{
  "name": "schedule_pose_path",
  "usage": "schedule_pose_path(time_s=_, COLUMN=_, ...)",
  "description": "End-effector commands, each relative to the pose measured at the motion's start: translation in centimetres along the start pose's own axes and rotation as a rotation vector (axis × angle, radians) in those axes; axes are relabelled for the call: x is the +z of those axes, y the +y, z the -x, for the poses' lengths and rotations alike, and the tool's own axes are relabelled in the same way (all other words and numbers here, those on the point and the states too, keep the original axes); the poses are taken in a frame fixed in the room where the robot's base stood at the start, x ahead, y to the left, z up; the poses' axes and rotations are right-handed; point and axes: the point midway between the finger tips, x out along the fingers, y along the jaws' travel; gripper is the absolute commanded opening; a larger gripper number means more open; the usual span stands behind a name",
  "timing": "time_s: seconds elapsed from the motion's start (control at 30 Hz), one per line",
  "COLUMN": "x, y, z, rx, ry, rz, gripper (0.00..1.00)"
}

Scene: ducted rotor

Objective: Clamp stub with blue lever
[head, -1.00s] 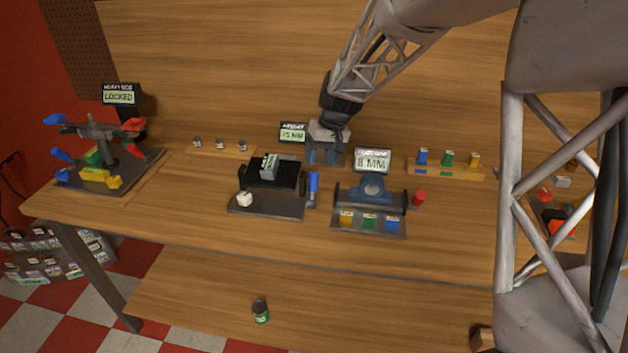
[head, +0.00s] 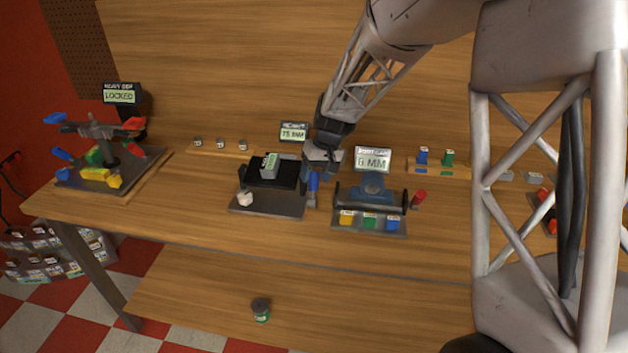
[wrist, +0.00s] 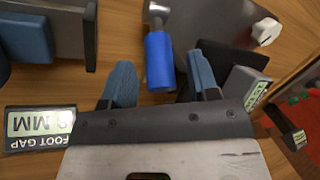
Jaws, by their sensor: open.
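The blue lever (head: 314,182) stands at the right side of the black clamp fixture (head: 268,203), upright in the head view. In the wrist view the blue lever (wrist: 159,62) lies between the two blue fingertips of my gripper (wrist: 160,82), which are apart. Whether a finger touches it I cannot tell. In the head view my gripper (head: 320,165) is just above and behind the lever, partly covering its surroundings. A grey stub block (head: 270,165) sits on the black top of the fixture. A white knob (head: 245,198) is at the fixture's front left.
A blue fixture (head: 372,190) with a red-tipped handle (head: 419,197) and coloured blocks stands close to the right. A display (head: 373,159) stands behind it. A rotor stand (head: 100,160) is at the far left. The front table strip is clear.

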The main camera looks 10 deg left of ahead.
Motion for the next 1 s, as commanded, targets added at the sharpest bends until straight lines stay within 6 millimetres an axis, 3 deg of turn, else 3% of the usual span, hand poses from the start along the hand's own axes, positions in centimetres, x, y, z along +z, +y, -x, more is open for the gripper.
schedule_pose_path(time_s=0.2, x=0.0, y=0.0, z=-1.7, rx=0.000, ry=0.000, rz=0.000, gripper=0.55)
schedule_pose_path(time_s=0.57, x=0.0, y=0.0, z=-2.0, rx=0.000, ry=0.000, rz=0.000, gripper=0.55)
schedule_pose_path(time_s=0.9, x=0.0, y=0.0, z=-2.0, rx=0.000, ry=0.000, rz=0.000, gripper=0.04)
schedule_pose_path(time_s=1.0, x=0.0, y=0.0, z=-2.0, rx=0.000, ry=0.000, rz=0.000, gripper=0.00)
